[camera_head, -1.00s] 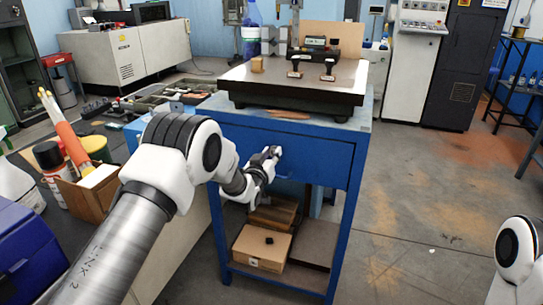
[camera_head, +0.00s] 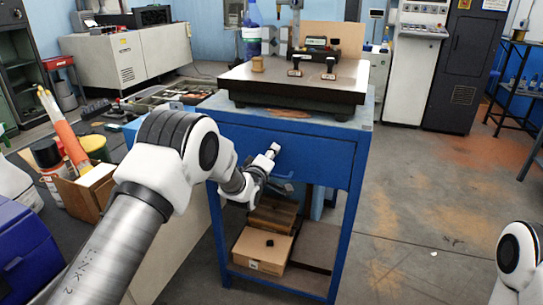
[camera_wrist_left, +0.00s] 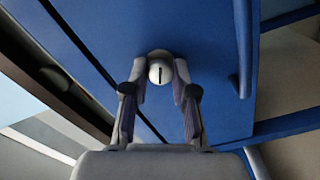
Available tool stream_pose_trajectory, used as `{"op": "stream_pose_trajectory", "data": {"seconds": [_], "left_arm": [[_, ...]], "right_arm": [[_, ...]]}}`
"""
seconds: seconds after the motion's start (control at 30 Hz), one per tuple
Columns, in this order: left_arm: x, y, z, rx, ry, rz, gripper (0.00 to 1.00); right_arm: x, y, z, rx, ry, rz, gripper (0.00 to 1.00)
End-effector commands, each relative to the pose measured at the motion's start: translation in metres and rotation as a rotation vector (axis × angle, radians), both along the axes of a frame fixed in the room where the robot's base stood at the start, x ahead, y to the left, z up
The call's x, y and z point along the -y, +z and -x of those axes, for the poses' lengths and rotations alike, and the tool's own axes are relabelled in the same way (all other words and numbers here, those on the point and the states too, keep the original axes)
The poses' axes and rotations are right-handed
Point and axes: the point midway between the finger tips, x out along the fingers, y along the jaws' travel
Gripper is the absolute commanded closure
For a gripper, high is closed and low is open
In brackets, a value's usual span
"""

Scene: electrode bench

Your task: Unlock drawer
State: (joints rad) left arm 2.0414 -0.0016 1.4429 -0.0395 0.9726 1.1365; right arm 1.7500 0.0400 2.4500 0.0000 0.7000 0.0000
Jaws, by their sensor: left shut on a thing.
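The blue drawer front (camera_head: 320,160) spans the top of the blue bench and is closed. It also fills much of the left wrist view (camera_wrist_left: 205,30). A small round silver lock with a dark slot (camera_wrist_left: 159,71) shows there between my fingertips. The slot runs nearly upright in that picture. My left gripper (camera_head: 276,168) is at the drawer front, its two fingers one above the other in the head view. In the left wrist view the gripper (camera_wrist_left: 162,80) is shut on the lock from both sides. The gripper hides the lock in the head view. My right gripper is out of view.
A dark surface plate (camera_head: 300,85) with a gauge stand rests on the bench. A cardboard box (camera_head: 262,250) sits on the lower shelf. A cluttered worktop with a blue case (camera_head: 28,255) lies left. The floor to the right is clear.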

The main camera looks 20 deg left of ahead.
Motion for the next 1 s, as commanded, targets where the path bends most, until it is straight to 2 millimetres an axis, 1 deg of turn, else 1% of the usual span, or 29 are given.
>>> {"op": "stream_pose_trajectory", "data": {"seconds": [0.3, 0.5, 0.7, 1.0], "left_arm": [[-0.0005, -0.0013, 0.0001, -0.01, 0.001, 0.265, 1.0], [-0.0006, -0.0015, 0.0001, -0.014, 0.001, 0.379, 1.0], [-0.0006, -0.0016, 0.0001, -0.016, 0.001, 0.44, 1.0], [-0.0006, -0.0016, 0.0001, -0.017, 0.001, 0.459, 1.0]], "right_arm": [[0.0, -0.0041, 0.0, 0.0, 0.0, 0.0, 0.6], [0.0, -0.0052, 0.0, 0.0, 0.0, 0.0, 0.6], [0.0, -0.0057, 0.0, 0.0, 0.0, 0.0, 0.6], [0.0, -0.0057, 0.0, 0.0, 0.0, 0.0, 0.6]]}}
